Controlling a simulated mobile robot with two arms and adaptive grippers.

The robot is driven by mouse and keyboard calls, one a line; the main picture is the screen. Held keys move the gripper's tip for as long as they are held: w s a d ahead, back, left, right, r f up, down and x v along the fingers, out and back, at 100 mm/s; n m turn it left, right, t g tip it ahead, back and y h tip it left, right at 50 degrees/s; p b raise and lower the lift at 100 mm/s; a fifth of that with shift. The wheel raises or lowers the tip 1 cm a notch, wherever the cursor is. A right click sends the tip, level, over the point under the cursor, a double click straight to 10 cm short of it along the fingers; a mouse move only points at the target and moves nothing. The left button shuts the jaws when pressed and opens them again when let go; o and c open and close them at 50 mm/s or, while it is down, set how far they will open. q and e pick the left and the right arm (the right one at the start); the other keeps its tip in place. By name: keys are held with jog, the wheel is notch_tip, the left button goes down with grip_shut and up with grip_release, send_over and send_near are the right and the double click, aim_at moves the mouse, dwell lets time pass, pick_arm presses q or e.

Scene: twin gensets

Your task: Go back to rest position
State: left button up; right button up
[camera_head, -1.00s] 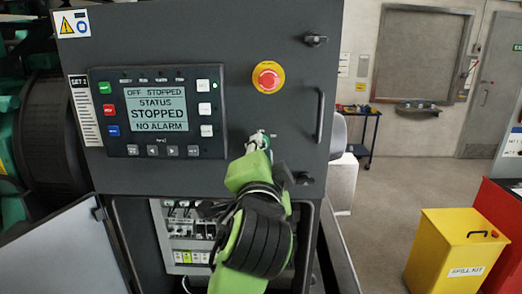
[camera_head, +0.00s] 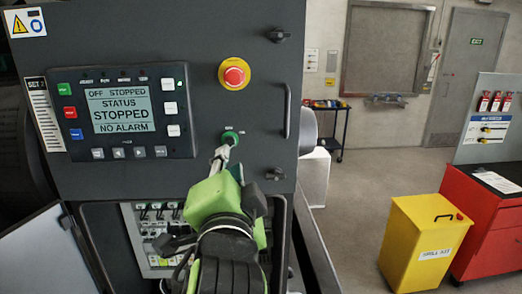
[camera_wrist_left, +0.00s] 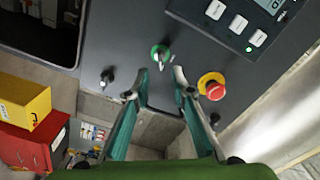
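My left gripper (camera_head: 223,158) is in front of the genset control panel (camera_head: 195,30), with its fingertips just below the green key switch (camera_head: 230,138). In the left wrist view my left gripper (camera_wrist_left: 155,84) has its two fingers apart with nothing held between them. The green switch (camera_wrist_left: 160,52) shows beyond the fingertips there. The controller screen (camera_head: 120,110) reads "OFF STOPPED", "STATUS STOPPED" and "NO ALARM". My right gripper is in neither view.
A red emergency stop button (camera_head: 234,73) sits above the switch. An open compartment with breakers (camera_head: 155,225) lies below the panel. A yellow spill kit bin (camera_head: 425,240) and a red cabinet (camera_head: 490,235) stand at right. Grey floor (camera_head: 355,195) between is clear.

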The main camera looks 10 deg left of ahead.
pick_arm(q)
jog(key=s+a+f+n+g+h, duration=0.15)
jog(key=f+g, duration=0.25)
jog(key=f, duration=1.1)
jog(key=s+a+f+n+g+h, duration=0.1)
jog(key=s+a+f+g+h, duration=0.15)
jog(key=f, duration=1.25)
jog(key=s+a+f+n+g+h, duration=0.15)
jog(key=s+f+n+g, duration=0.45)
jog(key=s+f, duration=1.3)
jog(key=s+f+m+g+b, duration=0.25)
jog(key=f+b, duration=0.55)
jog(key=f, duration=2.6)
jog(key=s+a+f+b, duration=0.1)
jog(key=s+f+b, duration=0.2)
jog(key=s+f, duration=0.5)
jog(key=s+a+f+g+b, duration=0.1)
jog(key=s+a+f+b, duration=0.1)
jog(key=s+f, duration=0.7)
notch_tip(320, 180, down, 5)
jog(key=shift+s+n+b, duration=0.25)
jog(key=shift+n+b, duration=0.05)
jog(key=shift+b, duration=0.45)
